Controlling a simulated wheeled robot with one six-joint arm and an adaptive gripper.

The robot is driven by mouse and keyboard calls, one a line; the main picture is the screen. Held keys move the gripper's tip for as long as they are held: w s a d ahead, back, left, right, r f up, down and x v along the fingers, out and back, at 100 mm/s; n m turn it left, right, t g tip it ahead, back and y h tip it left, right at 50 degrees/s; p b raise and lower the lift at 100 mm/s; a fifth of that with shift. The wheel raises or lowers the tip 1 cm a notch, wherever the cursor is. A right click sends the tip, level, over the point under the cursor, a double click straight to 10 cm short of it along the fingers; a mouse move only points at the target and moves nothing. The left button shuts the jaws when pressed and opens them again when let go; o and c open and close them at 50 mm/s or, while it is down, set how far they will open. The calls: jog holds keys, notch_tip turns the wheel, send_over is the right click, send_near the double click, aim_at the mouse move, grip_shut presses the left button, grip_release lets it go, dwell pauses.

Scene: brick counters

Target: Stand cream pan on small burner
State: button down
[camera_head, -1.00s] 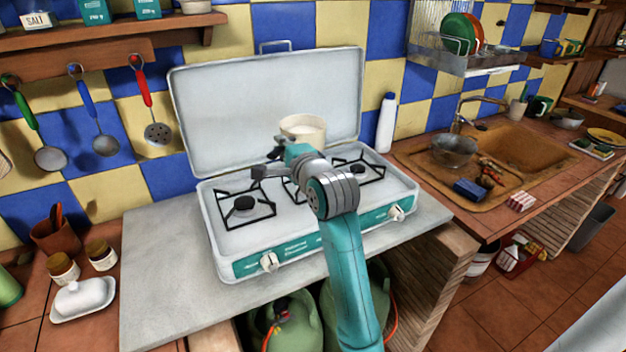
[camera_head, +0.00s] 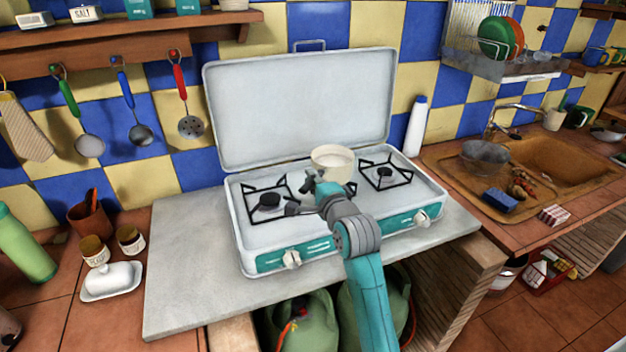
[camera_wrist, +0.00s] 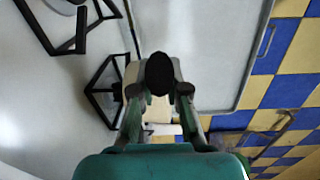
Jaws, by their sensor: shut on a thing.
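The cream pan (camera_head: 333,160) is upright over the middle of the white and teal camping stove (camera_head: 240,240), between the left burner (camera_head: 266,202) and the right burner (camera_head: 384,173). My gripper (camera_head: 312,186) is shut on the pan's handle at the pan's front left. In the wrist view my gripper (camera_wrist: 158,92) has a dark rounded handle end (camera_wrist: 159,70) between its fingers. The pan and my arm hide most of the middle of the hob. I cannot tell whether the pan's base touches a grate there.
The stove's raised lid (camera_head: 300,110) stands close behind the pan. A white bottle (camera_head: 416,127) is right of the lid. A butter dish (camera_head: 112,281) and jars are at left. The grey slab (camera_head: 190,280) is clear in front of the stove's left side.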

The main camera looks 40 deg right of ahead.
jog(key=shift+f, duration=0.25)
jog(key=c, duration=1.2)
grip_release()
jog(key=shift+r, duration=0.2)
jog(key=shift+s, duration=0.25)
jog(key=v, duration=1.1)
jog(key=shift+s+a+r, duration=0.1)
jog(key=shift+s+r, duration=0.05)
jog(key=shift+s, duration=0.1)
